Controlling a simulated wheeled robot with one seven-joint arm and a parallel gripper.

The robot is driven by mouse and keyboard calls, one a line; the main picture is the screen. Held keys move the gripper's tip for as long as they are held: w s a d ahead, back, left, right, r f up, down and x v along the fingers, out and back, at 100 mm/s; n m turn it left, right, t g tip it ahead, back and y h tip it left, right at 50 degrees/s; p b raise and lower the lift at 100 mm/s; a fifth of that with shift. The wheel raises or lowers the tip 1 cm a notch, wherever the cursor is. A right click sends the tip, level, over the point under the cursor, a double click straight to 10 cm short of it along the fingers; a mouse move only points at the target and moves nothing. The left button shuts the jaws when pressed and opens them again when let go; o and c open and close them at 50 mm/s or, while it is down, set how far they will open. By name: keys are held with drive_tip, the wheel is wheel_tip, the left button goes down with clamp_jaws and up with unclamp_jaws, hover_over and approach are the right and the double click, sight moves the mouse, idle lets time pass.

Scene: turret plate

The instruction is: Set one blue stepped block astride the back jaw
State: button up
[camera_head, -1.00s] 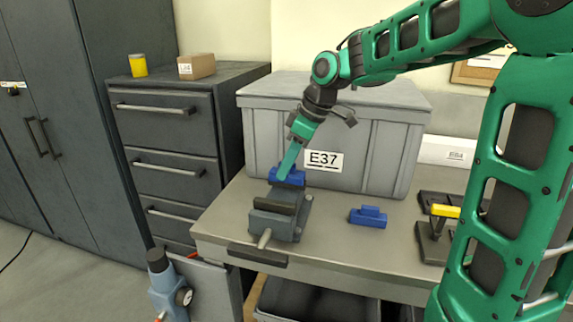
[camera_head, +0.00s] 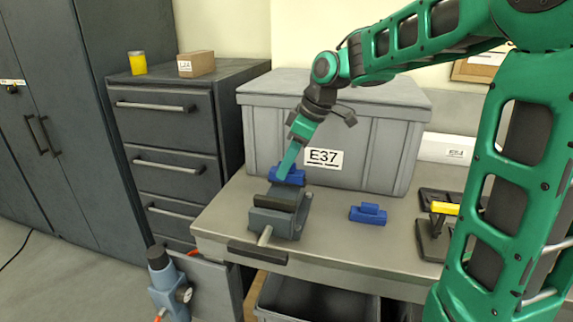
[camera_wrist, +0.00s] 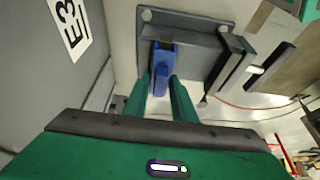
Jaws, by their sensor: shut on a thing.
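A grey vise (camera_head: 278,222) stands at the left end of the bench, its handle towards the front. One blue stepped block (camera_head: 290,176) is at the vise's back end, and it also shows in the wrist view (camera_wrist: 160,66). My gripper (camera_head: 284,176) points down at that end. In the wrist view my gripper (camera_wrist: 162,80) is shut on this block, one green finger on each side. The back jaw is largely hidden by block and fingers; I cannot tell whether the block is fully seated on it. A second blue stepped block (camera_head: 368,214) lies on the bench to the right.
A large grey crate (camera_head: 385,150) labelled E37 stands close behind the vise. A dark fixture with a yellow bar (camera_head: 445,210) is at the right. The bench top (camera_head: 325,235) between vise and loose block is clear. A drawer cabinet (camera_head: 165,130) is at the left.

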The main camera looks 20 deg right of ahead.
drive_tip(key=shift+f, duration=0.3)
idle(0.6)
drive_tip(key=o, duration=1.1)
drive_tip(key=v, duration=1)
drive_tip(key=shift+d+r, duration=0.15)
drive_tip(key=shift+r, duration=0.2)
